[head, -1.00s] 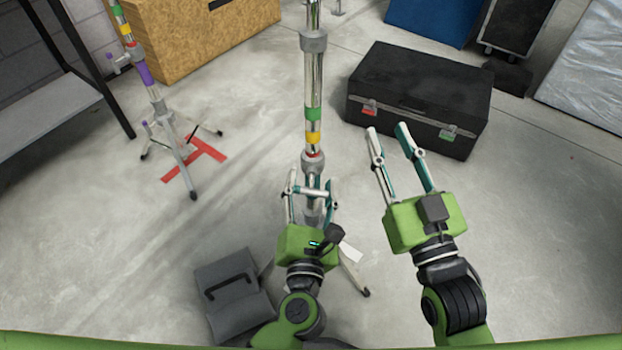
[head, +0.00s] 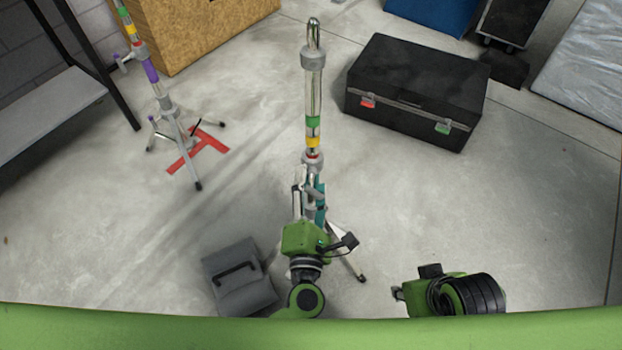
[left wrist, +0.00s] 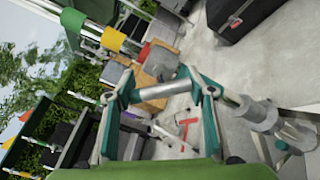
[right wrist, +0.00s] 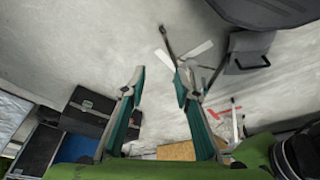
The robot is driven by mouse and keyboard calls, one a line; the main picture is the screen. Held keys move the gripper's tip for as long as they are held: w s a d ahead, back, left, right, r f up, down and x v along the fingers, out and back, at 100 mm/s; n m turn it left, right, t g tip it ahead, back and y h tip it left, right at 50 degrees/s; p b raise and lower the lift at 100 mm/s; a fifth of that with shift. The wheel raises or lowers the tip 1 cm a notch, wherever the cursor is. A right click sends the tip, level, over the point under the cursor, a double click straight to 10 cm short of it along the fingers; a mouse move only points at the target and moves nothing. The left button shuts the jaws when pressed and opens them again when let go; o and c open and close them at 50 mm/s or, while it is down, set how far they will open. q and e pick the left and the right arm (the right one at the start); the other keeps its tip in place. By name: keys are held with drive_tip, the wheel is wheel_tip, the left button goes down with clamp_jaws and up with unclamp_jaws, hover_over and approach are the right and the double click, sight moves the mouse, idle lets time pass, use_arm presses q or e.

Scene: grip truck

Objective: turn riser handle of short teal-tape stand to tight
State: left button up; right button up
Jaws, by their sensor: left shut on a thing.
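The near stand (head: 313,90) rises upright in the middle of the head view, a chrome pole with a grey collar and green, yellow and red bands. I cannot make out a separate teal band. My left gripper (head: 309,190) is at the lower part of this stand, below the bands. In the left wrist view its fingers are shut on a grey bar handle (left wrist: 160,97) that spans between them. The handle is mostly hidden in the head view. My right gripper (right wrist: 158,70) is open and empty; its fingers are out of sight in the head view, at lower right.
A black case (head: 415,95) lies behind and right of the stand. A grey bag (head: 238,275) sits at its lower left. Another stand with purple tape (head: 151,70) stands at left by a red floor mark (head: 200,152). A shelf (head: 45,110) is far left. Floor at right is clear.

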use_arm(q)
drive_tip(key=shift+r+m, duration=0.1)
drive_tip(key=shift+m, duration=0.2)
drive_tip(key=shift+m+p, duration=0.3)
drive_tip(key=shift+p, duration=0.2)
drive_tip(key=shift+m+p, duration=0.95)
drive_tip(key=shift+m, duration=0.15)
drive_tip(key=m+p, duration=0.2)
drive_tip(key=m, duration=0.1)
drive_tip(key=shift+m, duration=0.4)
use_arm(e)
wheel_tip(320, 180, down, 17)
drive_tip(key=g, duration=0.1)
drive_tip(key=shift+s+a+r, duration=0.15)
drive_tip(key=shift+a+r, duration=0.05)
use_arm(q)
drive_tip(key=o, duration=1.2)
drive_tip(key=shift+c, duration=0.2)
